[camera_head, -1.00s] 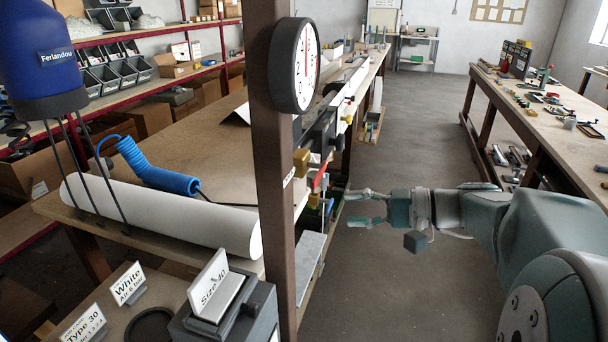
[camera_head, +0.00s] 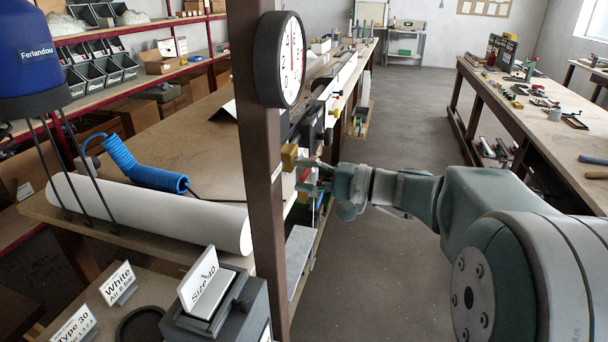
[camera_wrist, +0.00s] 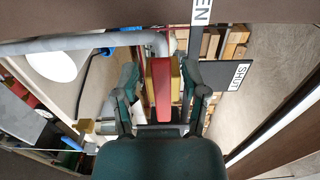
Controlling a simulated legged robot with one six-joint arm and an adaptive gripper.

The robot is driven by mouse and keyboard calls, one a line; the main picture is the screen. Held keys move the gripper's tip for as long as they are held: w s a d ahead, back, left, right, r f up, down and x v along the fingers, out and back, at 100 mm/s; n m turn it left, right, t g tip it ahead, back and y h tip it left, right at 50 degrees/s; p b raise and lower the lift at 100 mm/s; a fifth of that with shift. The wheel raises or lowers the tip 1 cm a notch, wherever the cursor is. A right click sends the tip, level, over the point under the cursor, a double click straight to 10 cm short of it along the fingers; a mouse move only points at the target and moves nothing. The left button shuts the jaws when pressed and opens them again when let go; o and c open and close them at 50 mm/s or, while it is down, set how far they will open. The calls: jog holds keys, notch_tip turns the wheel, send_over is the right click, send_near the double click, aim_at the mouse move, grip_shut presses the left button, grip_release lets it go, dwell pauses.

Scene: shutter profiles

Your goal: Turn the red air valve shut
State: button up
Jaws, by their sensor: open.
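The red valve handle (camera_wrist: 162,95) shows in the wrist view as a flat red bar in front of a brass-yellow body. That body shows as a yellow block (camera_head: 289,157) beside the brown post in the head view. My gripper (camera_wrist: 160,82) is open, with one finger on each side of the red handle and gaps visible between. In the head view my gripper (camera_head: 308,177) is just right of the post and hides most of the handle. A dark plate marked SHUT (camera_wrist: 238,77) lies to the right in the wrist view. A strip ending in EN (camera_wrist: 202,14) is above.
A round gauge (camera_head: 281,60) is fixed to the brown post (camera_head: 262,200). A workbench (camera_head: 185,125) carries a white roll (camera_head: 150,212) and a blue coiled hose (camera_head: 140,168). The floor between the benches is clear. A second bench (camera_head: 540,130) stands at right.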

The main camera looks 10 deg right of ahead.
jog(key=shift+w+a, duration=0.1)
grip_shut()
jog(key=shift+m, duration=0.3)
jog(key=r+m, duration=0.1)
jog(key=m, duration=0.2)
jog(key=shift+w+r+m, duration=0.1)
jog(key=shift+r+m, duration=0.2)
jog(key=shift+r, duration=0.1)
jog(key=m, duration=0.1)
jog(key=r+m, duration=0.1)
jog(key=m, duration=0.1)
jog(key=w+m, duration=0.1)
jog(key=shift+d+r+m, duration=0.3)
jog(key=shift+d+r, duration=0.1)
jog(key=m, duration=0.1)
jog(key=w+m, duration=0.1)
jog(key=m, duration=0.1)
jog(key=d+r+m, duration=0.1)
jog(key=shift+w+r, duration=0.1)
jog(key=shift+w, duration=0.15)
jog(key=shift+w+d+r+m, duration=0.15)
jog(key=shift+w+m, duration=0.15)
jog(key=shift+m, duration=0.55)
jog(key=shift+w+d+m, duration=0.2)
jog(key=shift+w+m, duration=0.15)
jog(key=shift+m, duration=0.55)
jog(key=shift+w+d+r+m, duration=0.15)
jog(key=shift+w+m, duration=0.15)
jog(key=shift+m, duration=0.55)
jog(key=shift+f, duration=0.1)
